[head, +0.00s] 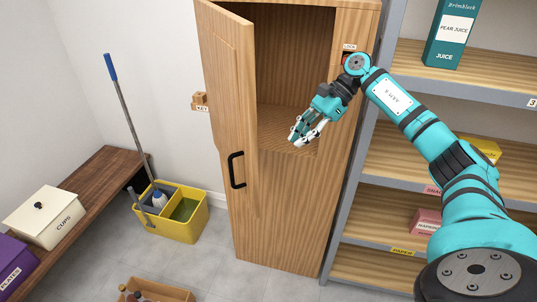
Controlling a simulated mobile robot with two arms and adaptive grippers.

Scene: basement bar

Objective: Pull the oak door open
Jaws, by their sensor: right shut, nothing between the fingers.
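The oak door (228,85) is on the left side of the tall wooden cabinet (353,35). It stands partly open, swung out toward me, and the cabinet's upper inside shows past its edge. A black bar handle (232,171) is on the door's outer face. The door's lower edge is hard to tell from the wood below. My right gripper (302,143) is shut and empty, in front of the opening to the right of the door, apart from the handle. My left gripper is not in view.
A label reading LOCK (349,47) is on the cabinet's right post, beside my right arm. Metal shelves (395,165) stand to the right. A yellow mop bucket (180,229) and a wooden crate (180,292) stand on the floor at left. A bench (95,190) lines the left wall.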

